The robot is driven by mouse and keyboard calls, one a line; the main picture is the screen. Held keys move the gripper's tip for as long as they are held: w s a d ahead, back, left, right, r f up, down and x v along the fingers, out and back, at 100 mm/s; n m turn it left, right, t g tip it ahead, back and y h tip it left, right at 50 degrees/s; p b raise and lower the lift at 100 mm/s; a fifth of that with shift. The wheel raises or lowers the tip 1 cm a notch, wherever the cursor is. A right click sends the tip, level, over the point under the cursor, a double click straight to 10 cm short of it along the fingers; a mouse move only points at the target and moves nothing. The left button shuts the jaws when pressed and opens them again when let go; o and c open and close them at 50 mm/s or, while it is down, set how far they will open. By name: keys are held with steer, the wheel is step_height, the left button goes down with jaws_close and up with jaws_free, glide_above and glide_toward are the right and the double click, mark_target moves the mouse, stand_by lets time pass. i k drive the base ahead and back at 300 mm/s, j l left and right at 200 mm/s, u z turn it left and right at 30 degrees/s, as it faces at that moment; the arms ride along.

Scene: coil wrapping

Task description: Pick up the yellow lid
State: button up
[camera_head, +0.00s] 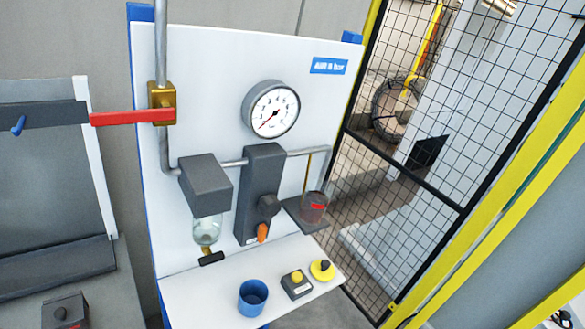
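The yellow lid (316,273) is a small round disc with a dark knob on top. It lies near the right end of the white shelf (205,288) at the bottom of the panel. A small dark box (297,290) with a yellow top piece sits just left of it, with a narrow gap between. My gripper does not show in this view, so its state and its distance to the lid cannot be seen.
A blue cup (252,304) stands on the shelf left of the box. Above are a cup-like container (314,207) with a red mark, a dark valve block (262,185), a glass bowl (207,230) and a red lever (130,118). Black mesh fencing (400,215) stands right.

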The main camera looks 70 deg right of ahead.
mark_target(323, 269)
steer(key=z, duration=1.8)
